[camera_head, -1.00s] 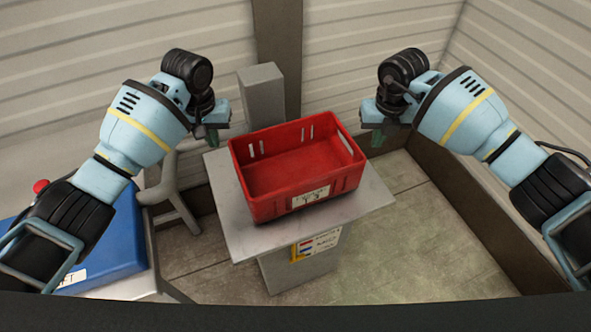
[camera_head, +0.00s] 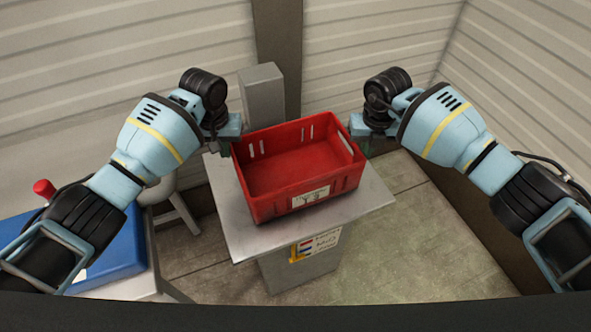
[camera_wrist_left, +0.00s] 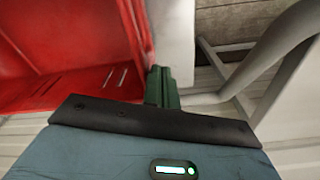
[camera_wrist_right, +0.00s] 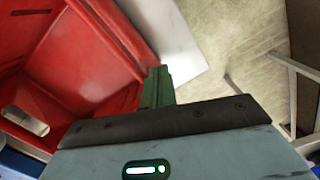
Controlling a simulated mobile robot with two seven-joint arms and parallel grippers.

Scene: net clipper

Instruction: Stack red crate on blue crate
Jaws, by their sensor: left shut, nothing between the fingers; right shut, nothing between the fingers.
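The red crate (camera_head: 300,165) stands upright and empty on a grey pedestal table (camera_head: 275,240), with a white label on its front. My left gripper (camera_head: 228,146) is shut and empty beside the crate's left end; its green fingers (camera_wrist_left: 160,85) show close to the red wall in the left wrist view. My right gripper (camera_head: 364,148) is shut and empty just off the crate's right end; its fingers (camera_wrist_right: 157,88) show beside the wall in the right wrist view. The blue crate (camera_head: 112,250) is at the lower left, partly hidden behind my left arm.
A grey post (camera_head: 263,95) rises behind the table. Corrugated walls close in the back and right side. A red knob (camera_head: 44,188) sticks up near the blue crate. The floor right of the table is clear.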

